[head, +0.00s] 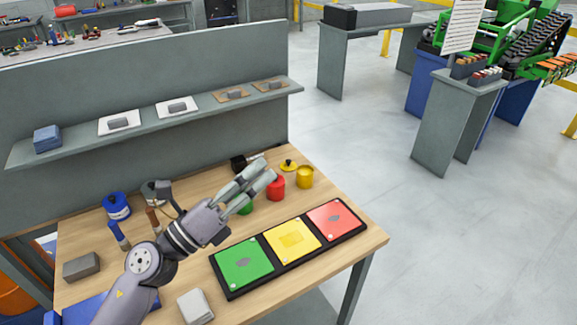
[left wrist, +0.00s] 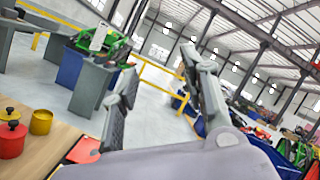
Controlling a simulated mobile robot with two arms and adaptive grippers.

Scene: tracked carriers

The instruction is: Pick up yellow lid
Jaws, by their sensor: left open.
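The yellow lid (head: 289,166) lies on the wooden table near its back right corner, a dark knob on top. It sits just behind an open yellow can (head: 304,178). My left gripper (head: 266,172) is open and empty, reaching over the table to the left of the lid and apart from it. In the left wrist view the two fingers (left wrist: 158,75) stand spread apart with nothing between them. My right gripper is not in view.
A red can (head: 275,190) and a green can (head: 245,207) stand close under my left gripper. A black tray (head: 287,263) with green, yellow and red panels lies in front. A shelf (head: 215,118) runs behind.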

